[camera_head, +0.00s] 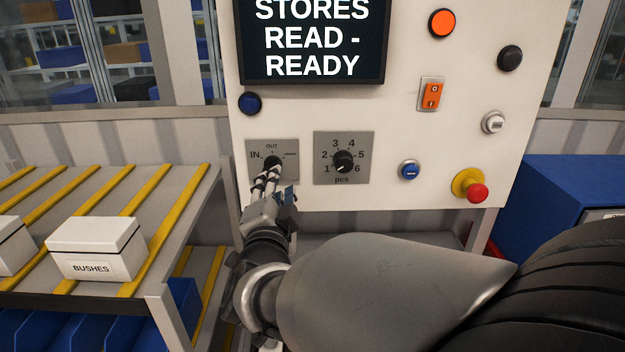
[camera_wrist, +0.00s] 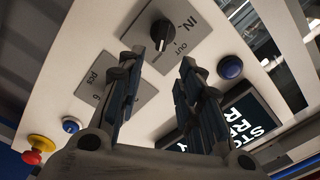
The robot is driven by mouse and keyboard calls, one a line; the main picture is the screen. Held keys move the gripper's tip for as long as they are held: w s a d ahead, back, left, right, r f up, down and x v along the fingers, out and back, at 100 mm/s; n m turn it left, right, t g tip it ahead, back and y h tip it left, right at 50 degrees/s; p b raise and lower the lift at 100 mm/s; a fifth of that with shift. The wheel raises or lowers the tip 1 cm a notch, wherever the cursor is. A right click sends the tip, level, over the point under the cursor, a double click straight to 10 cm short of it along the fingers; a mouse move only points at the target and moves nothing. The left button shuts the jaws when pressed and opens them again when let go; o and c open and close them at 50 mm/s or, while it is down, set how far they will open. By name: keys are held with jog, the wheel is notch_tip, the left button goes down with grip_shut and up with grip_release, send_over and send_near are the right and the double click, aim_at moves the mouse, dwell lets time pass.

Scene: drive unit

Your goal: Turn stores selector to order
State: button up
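The stores selector is a black knob (camera_wrist: 162,36) on a grey plate at the panel's left, marked IN and OUT. A third mark on its right has no word I can read. In the head view the selector plate (camera_head: 290,172) shows, with its knob partly hidden behind my gripper (camera_head: 270,172). In the wrist view my gripper (camera_wrist: 162,60) is open and empty, its two fingers apart. The knob stands just beyond the fingertips, roughly between them. I see no clear contact. Which mark the knob points at is hard to tell.
A second dial marked pcs (camera_head: 343,161) sits right of the selector. A blue button (camera_head: 250,103) is above left, and a red emergency button (camera_head: 475,191) is lower right. The screen (camera_head: 312,40) reads STORES READ - READY. A shelf with a BUSHES box (camera_head: 96,249) stands left.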

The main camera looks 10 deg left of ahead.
jog(key=v, duration=0.3)
jog(key=s+d+f+n+g+h, duration=0.1)
jog(key=s+d+f+n+g, duration=0.2)
jog(key=s+d, duration=0.5)
jog(key=s+d+f+n+g+h, duration=0.2)
jog(key=s+d+f+n+g, duration=0.1)
jog(key=s+d, duration=0.6)
jog(key=s+d+f+n+g+h, duration=0.1)
jog(key=s+d+f+n+g, duration=0.2)
jog(key=d, duration=1.2)
jog(key=s+f+g, duration=0.2)
jog(key=s+g, duration=0.1)
jog(key=s, duration=0.2)
jog(key=shift+s+d+f+g, duration=0.2)
jog(key=shift+d+f+g, duration=0.05)
jog(key=shift+g, duration=0.15)
jog(key=shift+o, duration=0.4)
